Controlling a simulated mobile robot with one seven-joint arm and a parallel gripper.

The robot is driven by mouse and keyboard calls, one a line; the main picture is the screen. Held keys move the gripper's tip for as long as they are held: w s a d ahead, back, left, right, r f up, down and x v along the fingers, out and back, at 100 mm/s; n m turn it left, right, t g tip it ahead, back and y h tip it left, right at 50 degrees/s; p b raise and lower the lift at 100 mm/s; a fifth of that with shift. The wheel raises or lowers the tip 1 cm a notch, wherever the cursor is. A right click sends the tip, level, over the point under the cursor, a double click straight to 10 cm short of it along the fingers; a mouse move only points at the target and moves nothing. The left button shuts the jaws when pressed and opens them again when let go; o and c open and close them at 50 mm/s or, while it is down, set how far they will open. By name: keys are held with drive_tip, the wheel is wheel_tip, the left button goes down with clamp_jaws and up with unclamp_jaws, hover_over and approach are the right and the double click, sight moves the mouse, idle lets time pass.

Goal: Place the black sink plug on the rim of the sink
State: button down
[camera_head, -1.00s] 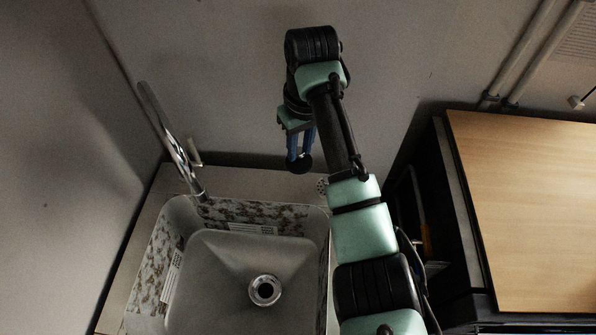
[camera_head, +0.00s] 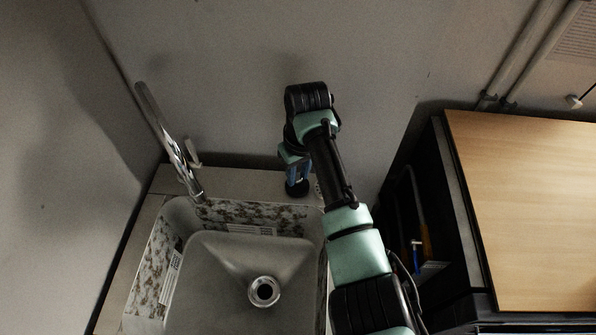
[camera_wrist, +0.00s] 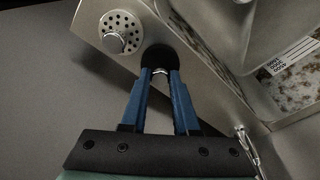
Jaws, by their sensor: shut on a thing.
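The black sink plug (camera_head: 297,189) is a round dark disc with a small metal knob. My gripper (camera_wrist: 161,74) is shut on that knob with its blue fingers, and the plug (camera_wrist: 160,56) shows just beyond the fingertips in the wrist view. In the head view my gripper (camera_head: 298,178) points down over the back rim (camera_head: 240,183) of the sink, near its back right corner. The plug is at or just above the rim; I cannot tell whether it touches. The steel sink basin (camera_head: 222,270) has an open round drain (camera_head: 264,291).
A chrome faucet (camera_head: 172,140) stands at the sink's back left. A perforated round fitting with a metal knob (camera_wrist: 115,42) sits on the rim beside the plug. The wall is close behind. A wooden-topped cabinet (camera_head: 530,200) stands to the right.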

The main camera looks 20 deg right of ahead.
sight(301, 190)
drive_tip(key=c, duration=0.7)
unclamp_jaws()
drive_tip(key=shift+o, duration=0.2)
wheel_tip(301, 190, up, 12)
drive_tip(key=s, duration=0.1)
drive_tip(key=shift+s+d+r+p, duration=0.15)
drive_tip(key=shift+s+p, duration=0.1)
drive_tip(key=shift+p, duration=0.15)
